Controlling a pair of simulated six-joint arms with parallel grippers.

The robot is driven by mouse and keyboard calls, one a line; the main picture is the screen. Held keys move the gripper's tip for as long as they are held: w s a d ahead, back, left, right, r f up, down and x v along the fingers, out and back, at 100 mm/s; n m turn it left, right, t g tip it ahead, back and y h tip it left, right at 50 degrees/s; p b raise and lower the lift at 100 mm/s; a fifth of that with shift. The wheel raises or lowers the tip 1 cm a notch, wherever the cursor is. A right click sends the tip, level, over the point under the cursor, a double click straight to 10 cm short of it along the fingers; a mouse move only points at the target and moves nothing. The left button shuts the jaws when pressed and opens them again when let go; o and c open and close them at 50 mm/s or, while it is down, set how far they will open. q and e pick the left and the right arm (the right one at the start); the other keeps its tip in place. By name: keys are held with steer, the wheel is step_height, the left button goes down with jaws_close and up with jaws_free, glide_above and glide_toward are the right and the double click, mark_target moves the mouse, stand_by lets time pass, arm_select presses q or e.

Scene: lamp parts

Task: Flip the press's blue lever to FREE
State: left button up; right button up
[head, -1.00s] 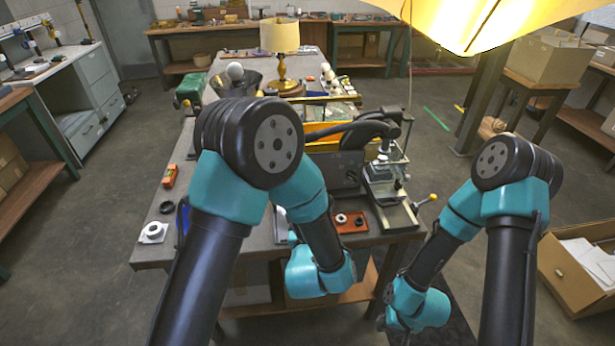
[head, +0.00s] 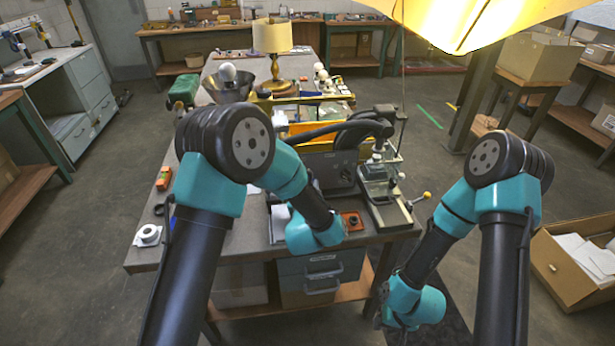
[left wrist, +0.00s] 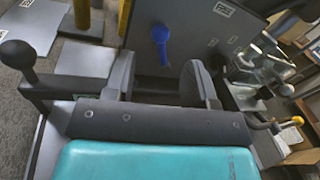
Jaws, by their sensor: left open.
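In the left wrist view, the blue lever (left wrist: 160,42) stands out from a grey panel (left wrist: 195,40), its round knob uppermost and its narrow end down. My left gripper (left wrist: 160,80) is open and empty, its fingers spread below the lever, with no visible contact. In the head view, the press (head: 380,185) stands at the table's right side beside a dark grey box (head: 330,172); the blue lever cannot be made out there, and my left arm hides its own fingers. My right gripper (head: 383,300) hangs low beside the table's front, mostly hidden by its wrist.
A lever with a yellow knob (head: 426,196) sticks out right of the press. An orange-red tray (head: 353,220) lies on the table's front right. A black ball-ended handle (left wrist: 17,54) shows left of my left gripper. A brass lamp (head: 273,55) stands farther back.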

arm_select(q)
steer(key=w, duration=0.5)
steer(key=shift+w+d, duration=0.15)
steer(key=shift+w, duration=0.25)
jaws_close()
